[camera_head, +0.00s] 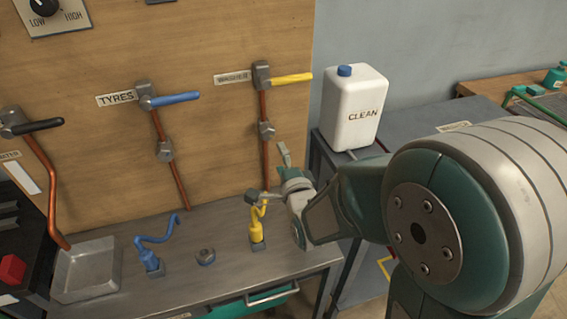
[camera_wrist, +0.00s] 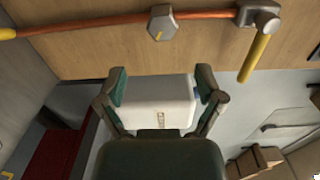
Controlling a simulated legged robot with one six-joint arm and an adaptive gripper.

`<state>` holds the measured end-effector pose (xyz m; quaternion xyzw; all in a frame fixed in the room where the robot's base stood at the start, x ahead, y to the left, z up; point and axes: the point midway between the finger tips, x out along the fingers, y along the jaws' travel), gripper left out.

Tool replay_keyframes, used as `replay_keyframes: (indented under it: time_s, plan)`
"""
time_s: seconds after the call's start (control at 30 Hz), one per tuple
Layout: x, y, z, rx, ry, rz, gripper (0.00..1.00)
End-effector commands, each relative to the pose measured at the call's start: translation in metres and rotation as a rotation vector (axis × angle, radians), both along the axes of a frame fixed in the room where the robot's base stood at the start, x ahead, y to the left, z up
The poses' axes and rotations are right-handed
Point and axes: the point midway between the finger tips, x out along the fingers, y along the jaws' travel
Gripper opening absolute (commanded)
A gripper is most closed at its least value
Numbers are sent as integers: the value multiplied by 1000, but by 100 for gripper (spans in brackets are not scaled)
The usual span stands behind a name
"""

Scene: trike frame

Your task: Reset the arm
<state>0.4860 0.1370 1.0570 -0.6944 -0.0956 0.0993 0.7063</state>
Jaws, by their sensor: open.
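My arm reaches in from the right in the head view. My gripper (camera_head: 273,178) is in front of the wooden panel, above the bench's right end. Its jaws are spread and nothing is held between them. In the head view the lower finger overlaps the top of a curved yellow nozzle (camera_head: 257,228); I cannot tell whether they touch. In the wrist view my gripper (camera_wrist: 160,88) has one finger on each side, with the white jug (camera_wrist: 158,102) visible beyond them. The jug also shows upright in the head view (camera_head: 352,105), behind my gripper and marked "CLEAN".
The panel carries a yellow-handled valve (camera_head: 290,78), a blue-handled valve (camera_head: 175,98) and a black-handled valve (camera_head: 36,127) on copper pipes. On the bench (camera_head: 205,285) stand a blue nozzle (camera_head: 150,260), a nut (camera_head: 206,257) and a metal tray (camera_head: 87,270).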

Motion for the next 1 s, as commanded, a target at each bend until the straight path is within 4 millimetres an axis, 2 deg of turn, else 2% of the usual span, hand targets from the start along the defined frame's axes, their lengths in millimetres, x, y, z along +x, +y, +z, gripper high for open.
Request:
replay_keyframes:
  time_s: [0.1,0.2,0.7,0.83,1.0]
  plan:
    - [-13,-3,0,0,0,0,86]
    - [-17,-5,0,0,0,0,86]
    - [-18,-6,1,-13,4,-3,86]
    - [-18,-16,7,-125,38,-17,86]
    - [-27,-39,16,-395,136,-19,86]
